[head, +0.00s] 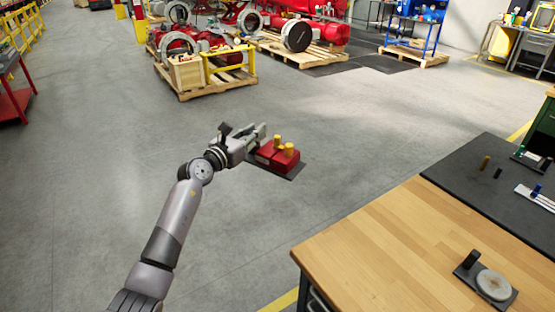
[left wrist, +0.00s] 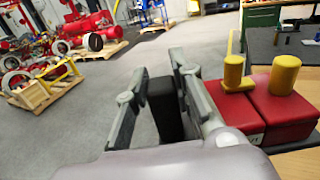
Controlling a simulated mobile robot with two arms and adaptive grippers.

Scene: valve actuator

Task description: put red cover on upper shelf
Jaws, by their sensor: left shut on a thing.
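The red cover (head: 272,157) is a red two-part block with yellow cylindrical knobs on top and a dark flat plate beneath it. My left gripper (head: 254,136) is at its far left side, shut on it and holding it upright over the open floor, left of the workbench. In the left wrist view the red cover (left wrist: 262,112) is at the right, and a black upright piece stands between the fingers of the left gripper (left wrist: 160,100). The part gripped is partly hidden. I cannot pick out the upper shelf. My right gripper is not in view.
A wooden workbench (head: 375,255) with a dark mat (head: 455,180) fills the lower right; a round grey disc on a dark base (head: 494,284) lies on it. A red stand (head: 14,100) is at far left. Loaded pallets stand at the back. The middle floor is clear.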

